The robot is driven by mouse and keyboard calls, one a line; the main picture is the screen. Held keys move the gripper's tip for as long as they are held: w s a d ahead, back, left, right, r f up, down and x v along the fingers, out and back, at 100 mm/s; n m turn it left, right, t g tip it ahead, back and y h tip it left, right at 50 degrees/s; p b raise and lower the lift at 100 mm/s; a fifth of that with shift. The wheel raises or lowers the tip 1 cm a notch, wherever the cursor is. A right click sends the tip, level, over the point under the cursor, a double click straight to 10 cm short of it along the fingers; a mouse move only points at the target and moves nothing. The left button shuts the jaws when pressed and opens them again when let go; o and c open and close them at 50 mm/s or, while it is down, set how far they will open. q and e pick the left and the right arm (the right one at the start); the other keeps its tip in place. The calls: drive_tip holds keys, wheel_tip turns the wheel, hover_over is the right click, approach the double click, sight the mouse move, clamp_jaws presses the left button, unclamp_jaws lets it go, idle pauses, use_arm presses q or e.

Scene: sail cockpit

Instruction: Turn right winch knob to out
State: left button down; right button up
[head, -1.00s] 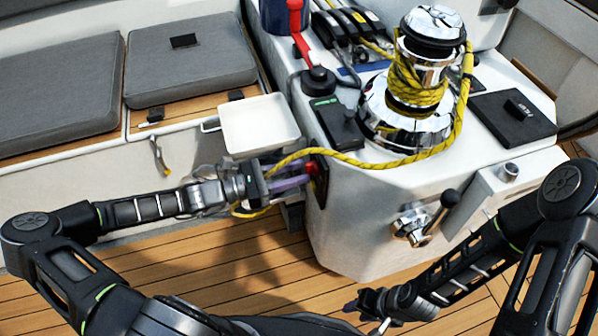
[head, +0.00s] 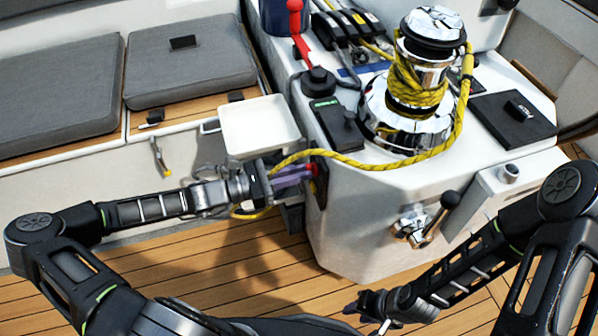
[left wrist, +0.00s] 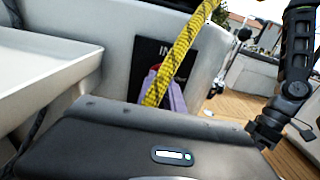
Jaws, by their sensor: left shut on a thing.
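A red knob (head: 312,167) sits on a dark panel (head: 320,185) on the left side face of the white console. My left gripper (head: 308,172) reaches it from the left with its purple fingers shut on it. In the left wrist view the dark panel (left wrist: 150,62) shows light lettering that begins with "IN"; the yellow rope and a purple finger (left wrist: 172,98) hide the rest. The knob's pointing direction is hidden. My right gripper (head: 356,306) hangs low at the bottom, apart from the console; its jaw state is unclear.
A chrome winch (head: 410,105) wrapped in yellow rope (head: 375,163) stands on the console. The rope passes down beside my left gripper. A white tray (head: 258,125) juts out just above my left wrist. A crank handle (head: 428,220) sticks out of the front face.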

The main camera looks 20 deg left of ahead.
use_arm(q)
drive_tip(key=shift+m+p, duration=0.3)
drive_tip(key=shift+p, duration=0.05)
drive_tip(key=m+p, duration=0.3)
drive_tip(key=m, duration=1.4)
drive_tip(key=shift+f, duration=0.1)
idle(0.4)
drive_tip(key=shift+m, duration=0.3)
drive_tip(key=c, duration=1.5)
unclamp_jaws()
